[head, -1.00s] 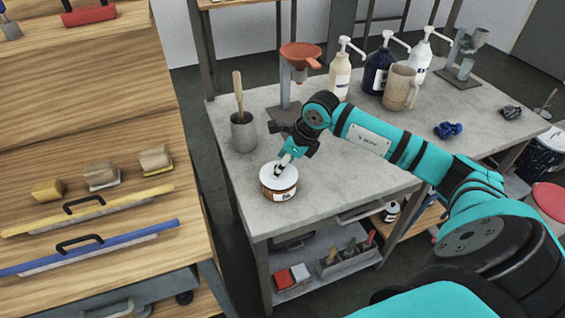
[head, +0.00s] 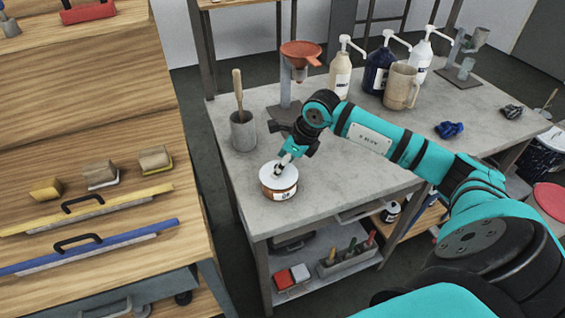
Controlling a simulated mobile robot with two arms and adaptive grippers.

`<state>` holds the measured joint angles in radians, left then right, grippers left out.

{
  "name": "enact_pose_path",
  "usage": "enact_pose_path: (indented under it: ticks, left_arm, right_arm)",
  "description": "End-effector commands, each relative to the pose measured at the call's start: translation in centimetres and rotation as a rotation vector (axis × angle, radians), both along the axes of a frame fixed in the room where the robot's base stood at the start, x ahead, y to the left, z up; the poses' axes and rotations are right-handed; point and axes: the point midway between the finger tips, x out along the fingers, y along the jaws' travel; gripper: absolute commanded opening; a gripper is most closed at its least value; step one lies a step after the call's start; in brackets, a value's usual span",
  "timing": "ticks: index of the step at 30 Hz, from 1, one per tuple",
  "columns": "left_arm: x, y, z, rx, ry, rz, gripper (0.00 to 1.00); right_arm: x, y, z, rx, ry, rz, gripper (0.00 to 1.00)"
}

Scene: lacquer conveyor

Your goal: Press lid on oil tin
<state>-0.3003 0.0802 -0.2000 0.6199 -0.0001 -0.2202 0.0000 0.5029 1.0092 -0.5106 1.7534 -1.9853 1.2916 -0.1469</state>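The oil tin (head: 279,188) is a short round tin with a brown band and a white label. It stands upright on the grey table near its front left corner. A white lid (head: 270,174) lies over its top; whether it is fully seated I cannot tell. My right gripper (head: 280,170) comes in from the right and points down with its fingertips at the lid's top. The fingers look close together, but the view is too small to show whether they are shut or hold anything. My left gripper is not in view.
Behind the tin stand a grey cup with a wooden-handled tool (head: 243,130) and an orange funnel on a stand (head: 301,54). Pump bottles (head: 378,68) and a beige jug (head: 401,87) are at the back. A wooden bench (head: 90,120) lies left, across a gap.

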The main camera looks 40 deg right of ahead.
Motion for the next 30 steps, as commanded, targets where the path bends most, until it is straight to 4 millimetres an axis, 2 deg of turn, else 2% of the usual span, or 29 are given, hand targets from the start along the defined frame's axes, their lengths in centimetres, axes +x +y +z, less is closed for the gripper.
enact_pose_path:
  ticks: [13,14,19,26,29,30]
  left_arm:
    - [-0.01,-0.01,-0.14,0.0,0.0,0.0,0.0]
    - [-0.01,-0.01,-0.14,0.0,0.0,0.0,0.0]
    - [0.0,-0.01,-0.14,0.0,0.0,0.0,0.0]
    - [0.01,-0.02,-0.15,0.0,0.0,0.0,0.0]
    - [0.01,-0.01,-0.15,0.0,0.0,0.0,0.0]
    - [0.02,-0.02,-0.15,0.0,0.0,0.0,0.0]
  right_arm:
    - [-0.02,0.0,-0.02,0.0,0.0,0.0,0.36]
    - [-0.01,0.01,-0.01,0.0,0.0,0.0,0.6]
    - [-0.01,0.0,-0.03,0.0,0.0,0.0,0.83]
    - [-0.03,0.0,-0.04,-0.001,0.001,0.0,0.86]
    - [-0.03,0.0,-0.04,0.0,0.001,0.0,0.99]
    - [-0.03,0.0,-0.04,0.001,0.0,0.0,1.0]
